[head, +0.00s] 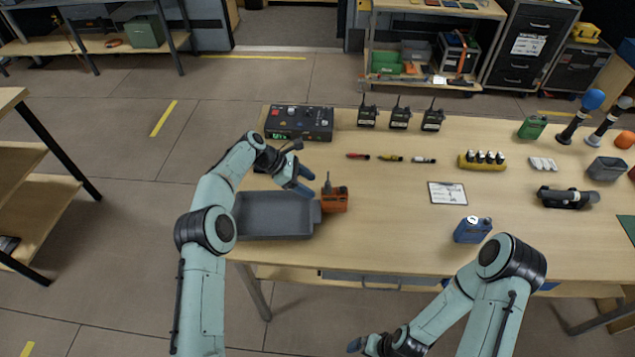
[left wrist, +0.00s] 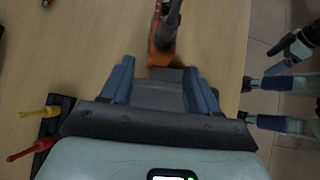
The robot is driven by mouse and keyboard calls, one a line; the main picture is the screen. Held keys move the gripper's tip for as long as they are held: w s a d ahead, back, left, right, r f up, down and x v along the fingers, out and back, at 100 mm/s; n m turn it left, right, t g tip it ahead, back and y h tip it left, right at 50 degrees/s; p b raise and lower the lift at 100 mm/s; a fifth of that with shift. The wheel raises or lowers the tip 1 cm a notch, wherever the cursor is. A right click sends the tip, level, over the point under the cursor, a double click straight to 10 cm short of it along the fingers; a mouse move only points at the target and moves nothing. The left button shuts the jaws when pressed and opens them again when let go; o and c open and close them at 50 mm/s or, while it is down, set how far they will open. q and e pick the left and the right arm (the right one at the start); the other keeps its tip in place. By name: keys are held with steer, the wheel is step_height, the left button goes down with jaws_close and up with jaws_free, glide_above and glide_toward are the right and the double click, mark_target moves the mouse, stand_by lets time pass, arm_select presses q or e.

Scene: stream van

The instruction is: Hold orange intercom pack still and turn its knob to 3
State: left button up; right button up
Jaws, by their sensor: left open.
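The orange intercom pack (head: 336,201) stands on the table at the right end of a grey tray. A dark upright part rises from its top; the knob and its setting are too small to read. My left gripper (head: 305,181) is just above and left of the pack, over the tray's far right corner. In the left wrist view, its two blue fingers (left wrist: 160,85) are apart with nothing held, and the pack (left wrist: 160,52) shows beyond the fingertips. My right gripper (head: 358,344) is low, in front of the table's near edge; its opening is unclear.
The grey tray (head: 274,236) lies under my left wrist. A dark control box (head: 299,122) stands behind it. Several radios (head: 399,117) line the back. A clipboard (head: 447,193) and a blue pack (head: 473,229) are to the right.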

mark_target(328, 197)
arm_select(q)
steer(key=shift+x, duration=4.95)
steer(key=shift+a, duration=0.1)
steer(key=c, duration=1)
steer(key=o, duration=1.3)
steer(key=v, duration=1.2)
